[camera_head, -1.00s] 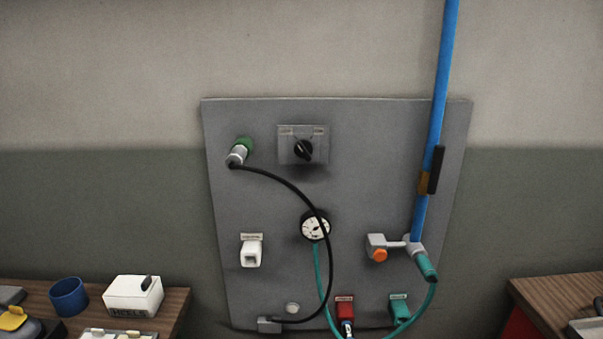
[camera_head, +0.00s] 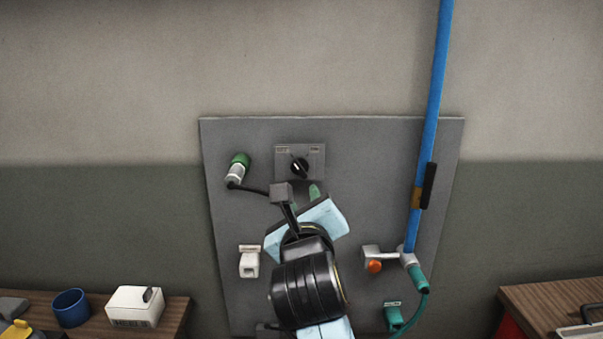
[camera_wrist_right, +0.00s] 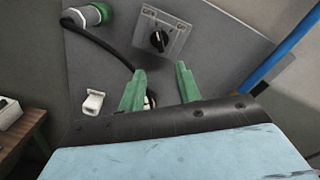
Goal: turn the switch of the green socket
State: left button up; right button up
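The grey wall panel (camera_head: 220,210) carries a green-collared socket (camera_head: 240,160) at its upper left, with a silver plug and black cable in it. To its right, a black rotary switch (camera_head: 299,167) sits on a small grey plate. In the right wrist view the switch (camera_wrist_right: 157,40) lies ahead of my right gripper, and the green collar (camera_wrist_right: 97,13) is at the upper left. My right gripper (camera_wrist_right: 160,84) is open, with two green fingers apart and nothing between them. In the head view it (camera_head: 305,196) is just below the switch, apparently not touching it. My left gripper is not in view.
The black cable (camera_wrist_right: 92,42) runs close to the left finger. A white socket (camera_head: 249,264), an orange button (camera_head: 375,266), a blue pipe (camera_head: 431,130) and a teal socket (camera_head: 394,316) surround my arm. Wooden tables (camera_head: 178,312) flank the panel. My arm hides the gauge.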

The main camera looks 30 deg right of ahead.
aim_at(302, 173)
jog(key=p+x, duration=0.1)
jog(key=x, duration=1.1)
jog(key=shift+d, duration=0.15)
grip_shut()
